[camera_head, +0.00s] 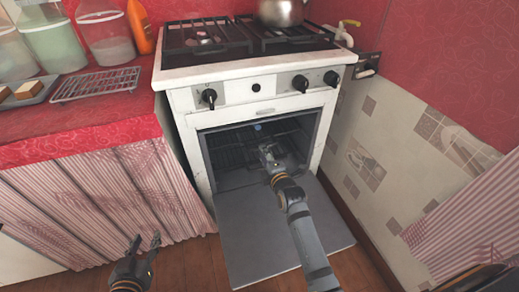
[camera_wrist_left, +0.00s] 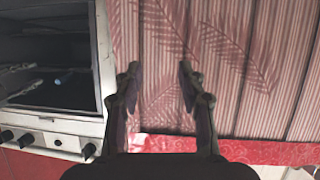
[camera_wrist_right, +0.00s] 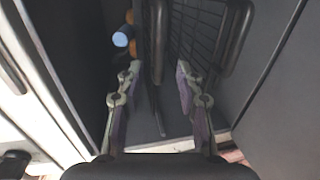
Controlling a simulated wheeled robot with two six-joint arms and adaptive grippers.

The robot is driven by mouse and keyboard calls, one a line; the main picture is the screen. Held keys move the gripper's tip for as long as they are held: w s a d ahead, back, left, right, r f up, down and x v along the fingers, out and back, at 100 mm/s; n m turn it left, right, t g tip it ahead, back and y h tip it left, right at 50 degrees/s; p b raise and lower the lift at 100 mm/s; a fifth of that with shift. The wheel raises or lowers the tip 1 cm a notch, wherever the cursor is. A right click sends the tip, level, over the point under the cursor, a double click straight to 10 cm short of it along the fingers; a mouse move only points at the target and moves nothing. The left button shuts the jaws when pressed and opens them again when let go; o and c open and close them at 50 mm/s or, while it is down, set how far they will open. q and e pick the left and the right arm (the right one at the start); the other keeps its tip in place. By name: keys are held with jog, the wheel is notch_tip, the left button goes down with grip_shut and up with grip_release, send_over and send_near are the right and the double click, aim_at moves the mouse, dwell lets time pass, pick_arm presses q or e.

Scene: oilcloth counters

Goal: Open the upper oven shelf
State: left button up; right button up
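The white oven (camera_head: 256,112) stands with its dark grey door (camera_head: 265,235) folded down and open. Dark wire shelving (camera_head: 232,155) shows inside the cavity; which level each bar belongs to is hard to tell. My right gripper (camera_head: 266,150) is inside the oven opening, in front of the shelving. In the right wrist view its fingers (camera_wrist_right: 158,80) are apart, with a dark rack bar (camera_wrist_right: 158,40) beyond and between them; contact cannot be told. The wire grid (camera_wrist_right: 195,38) lies further right there. My left gripper (camera_head: 147,243) is open and empty before the striped curtain (camera_head: 110,195).
A small blue round item (camera_wrist_right: 120,39) with orange-brown pieces beside it sits in the oven. A kettle (camera_head: 282,12) stands on the stove. A wire rack (camera_head: 97,84) and jars (camera_head: 106,38) are on the red counter (camera_head: 100,125). A tiled wall (camera_head: 375,150) closes off the right side.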

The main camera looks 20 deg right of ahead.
pick_arm(q)
notch_tip(320, 180, up, 24)
jog(key=w+t+b, duration=0.1)
jog(key=t+b, duration=0.1)
jog(key=t, duration=0.9)
jog(key=shift+w+a+f+m+h, duration=0.15)
jog(key=shift+w+f+m+h, duration=0.15)
jog(key=shift+w+m, duration=0.1)
pick_arm(e)
jog(key=x, duration=0.6)
jog(key=shift+w, duration=0.1)
grip_shut()
